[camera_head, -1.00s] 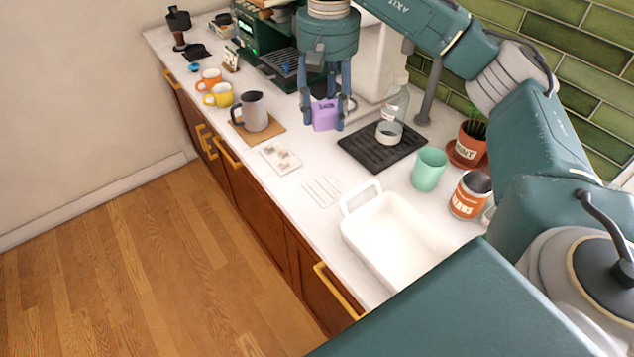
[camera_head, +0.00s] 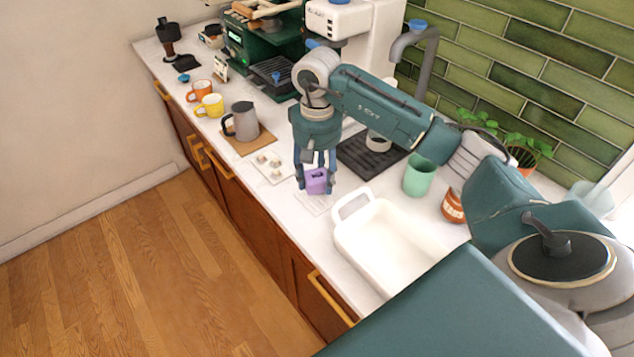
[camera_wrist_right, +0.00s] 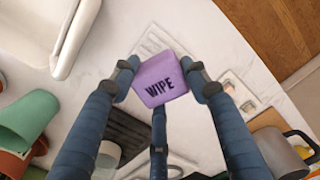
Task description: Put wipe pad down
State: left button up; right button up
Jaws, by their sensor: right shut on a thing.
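The wipe pad (camera_head: 316,181) is a small purple block, held by my right gripper (camera_head: 316,186) close over the counter. In the right wrist view the wipe pad (camera_wrist_right: 159,79) shows the word WIPE, with the fingers of my right gripper (camera_wrist_right: 160,82) around it. A white slatted mat (camera_head: 313,203) lies under and just in front of the pad; it also shows in the wrist view (camera_wrist_right: 152,43). I cannot tell whether the pad touches it. My left gripper is not in view.
A white basin (camera_head: 385,245) stands right of the pad, with a green cup (camera_head: 419,176) behind it. A white tray with small items (camera_head: 272,166) lies left. A grey pitcher (camera_head: 243,121) stands on a brown board (camera_head: 251,143). A black drying mat (camera_head: 362,160) lies behind.

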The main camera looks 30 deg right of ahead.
aim_at(317, 186)
notch_tip(317, 186, down, 2)
jog(key=shift+f+p, duration=0.2)
jog(key=shift+p, duration=0.15)
jog(key=shift+f, duration=0.35)
jog(key=o, duration=0.6)
jog(key=shift+f+b, duration=0.1)
jog(key=shift+b, duration=0.2)
jog(key=shift+c, duration=0.2)
jog(key=o, duration=0.4)
jog(key=shift+o, duration=0.2)
jog(key=shift+r, duration=0.2)
